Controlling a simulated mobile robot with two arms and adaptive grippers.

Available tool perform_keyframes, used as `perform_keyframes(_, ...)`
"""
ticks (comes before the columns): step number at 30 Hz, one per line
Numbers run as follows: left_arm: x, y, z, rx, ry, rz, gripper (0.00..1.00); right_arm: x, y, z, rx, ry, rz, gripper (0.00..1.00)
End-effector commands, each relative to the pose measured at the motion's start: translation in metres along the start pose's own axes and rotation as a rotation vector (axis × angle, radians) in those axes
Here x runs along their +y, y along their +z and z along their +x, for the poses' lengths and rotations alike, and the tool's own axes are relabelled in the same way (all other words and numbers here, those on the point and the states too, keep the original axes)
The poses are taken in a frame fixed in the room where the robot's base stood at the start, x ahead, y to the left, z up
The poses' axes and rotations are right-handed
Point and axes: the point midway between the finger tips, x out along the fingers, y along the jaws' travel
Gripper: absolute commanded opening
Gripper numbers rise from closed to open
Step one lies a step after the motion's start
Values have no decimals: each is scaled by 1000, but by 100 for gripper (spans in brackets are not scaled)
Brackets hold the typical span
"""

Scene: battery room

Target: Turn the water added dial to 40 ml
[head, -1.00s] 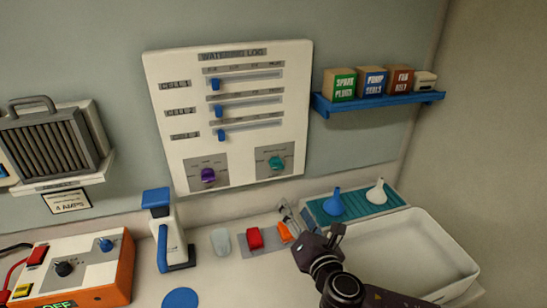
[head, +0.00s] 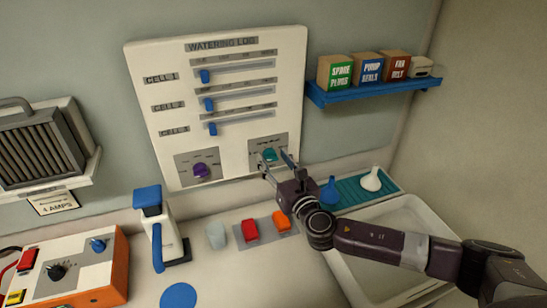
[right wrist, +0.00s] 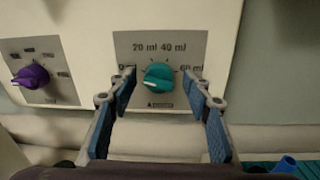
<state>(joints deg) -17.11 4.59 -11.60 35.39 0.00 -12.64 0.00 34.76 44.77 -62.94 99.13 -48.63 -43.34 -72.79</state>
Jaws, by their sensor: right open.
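The teal dial (head: 269,155) is on a grey plate at the lower right of the white watering log board (head: 290,60). In the right wrist view the teal dial (right wrist: 158,78) has labels 20 ml and 40 ml above it, one ending in 0 ml at left and 60 ml at right. A pale mark shows on its left side; its exact setting is hard to read. My right gripper (head: 275,160) is open, its fingers (right wrist: 160,88) reaching toward the dial, one on each side. I cannot tell whether they touch it. My left gripper is not in view.
A purple dial (head: 201,171) sits left of the teal one, below three blue sliders. A blue shelf (head: 375,92) with boxes is at upper right. Below are a blue funnel (head: 329,190), a white funnel (head: 371,180) and a white basin (head: 340,279).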

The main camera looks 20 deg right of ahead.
Motion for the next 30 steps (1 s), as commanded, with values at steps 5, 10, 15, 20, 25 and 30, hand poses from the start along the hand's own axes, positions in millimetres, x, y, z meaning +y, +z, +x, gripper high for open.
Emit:
perform_keyframes(5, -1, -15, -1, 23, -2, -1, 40, 1, -1, 3, 1, 2, 1, 45)
perform_keyframes(10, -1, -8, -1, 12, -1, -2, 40, 1, -1, 3, 1, 1, 2, 44)
perform_keyframes(15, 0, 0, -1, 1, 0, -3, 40, 1, -1, 3, 1, 1, 2, 25)
perform_keyframes(20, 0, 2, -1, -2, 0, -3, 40, 0, -1, 3, 1, 0, 2, 8)
perform_keyframes(25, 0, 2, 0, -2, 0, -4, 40, 0, -1, 3, 1, 0, 6, 4)
perform_keyframes(30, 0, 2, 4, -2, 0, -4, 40, 0, -2, 3, -1, 0, 42, 4)
